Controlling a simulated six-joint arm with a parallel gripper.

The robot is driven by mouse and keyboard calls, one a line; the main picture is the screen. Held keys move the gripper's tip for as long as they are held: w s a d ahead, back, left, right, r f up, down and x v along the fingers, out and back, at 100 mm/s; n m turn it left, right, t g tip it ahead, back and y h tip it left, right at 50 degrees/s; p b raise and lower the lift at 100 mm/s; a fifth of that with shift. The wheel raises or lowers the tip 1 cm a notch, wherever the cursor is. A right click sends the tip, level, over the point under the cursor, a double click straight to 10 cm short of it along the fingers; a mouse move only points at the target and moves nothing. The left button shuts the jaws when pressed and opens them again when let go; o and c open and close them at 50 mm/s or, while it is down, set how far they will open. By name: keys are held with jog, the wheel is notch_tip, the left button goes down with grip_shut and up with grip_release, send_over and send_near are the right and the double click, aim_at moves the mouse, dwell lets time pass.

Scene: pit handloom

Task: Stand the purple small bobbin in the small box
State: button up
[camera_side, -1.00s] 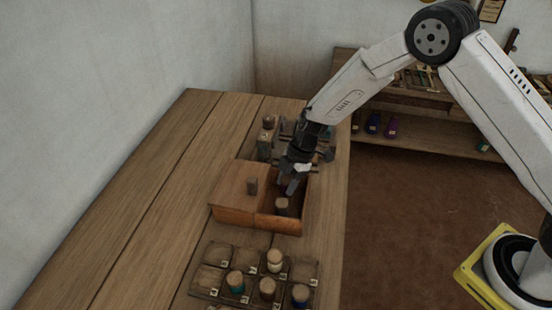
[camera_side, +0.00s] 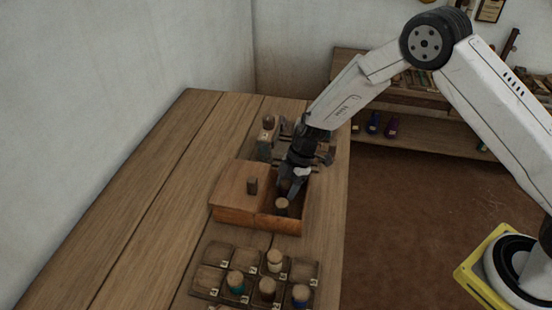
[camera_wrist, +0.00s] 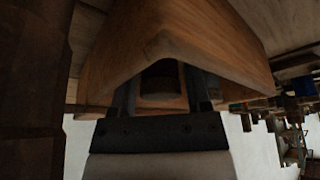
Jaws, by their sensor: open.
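The small wooden box (camera_side: 243,217) stands on the bench. Its lid (camera_side: 237,180), with a small knob, covers the left part and the right part is open. My gripper (camera_side: 289,188) is open, with its fingers down in the open part. A bobbin with a tan top (camera_side: 281,206) stands upright in the near side of that part. In the wrist view my gripper (camera_wrist: 161,92) has a dark round-topped thing (camera_wrist: 160,82) between its fingers, inside the box (camera_wrist: 205,35). It is too dark to tell its colour or whether it is the purple small bobbin.
A tray with compartments (camera_side: 222,252) holding several bobbins (camera_side: 275,260) sits in front of the box. More bobbins (camera_side: 268,122) stand behind it on the bench. A shelf (camera_side: 420,132) with coloured items is at the back right. The left of the bench (camera_side: 130,190) is clear.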

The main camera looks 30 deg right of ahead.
jog(key=shift+r, duration=0.1)
jog(key=v, duration=1.2)
dwell(0.5)
notch_tip(320, 180, up, 6)
jog(key=w+m+t+y, duration=0.1)
jog(key=w+m+t, duration=0.1)
jog(key=m+t, duration=0.35)
jog(key=s+d+r+m+t+h, duration=0.2)
jog(key=s+d+m+t+h, duration=0.15)
jog(key=d+m, duration=0.2)
jog(key=s+d+f+m+g+h, duration=0.1)
jog(key=s+d+m+g, duration=0.1)
jog(key=s, duration=0.7)
jog(key=s+d+f+m+g+h, duration=0.1)
jog(key=s+m+g, duration=0.3)
jog(key=s, duration=0.5)
jog(key=shift+s+d+f+m, duration=0.2)
jog(key=shift+d+f+m, duration=0.2)
jog(key=shift+f+m, duration=0.15)
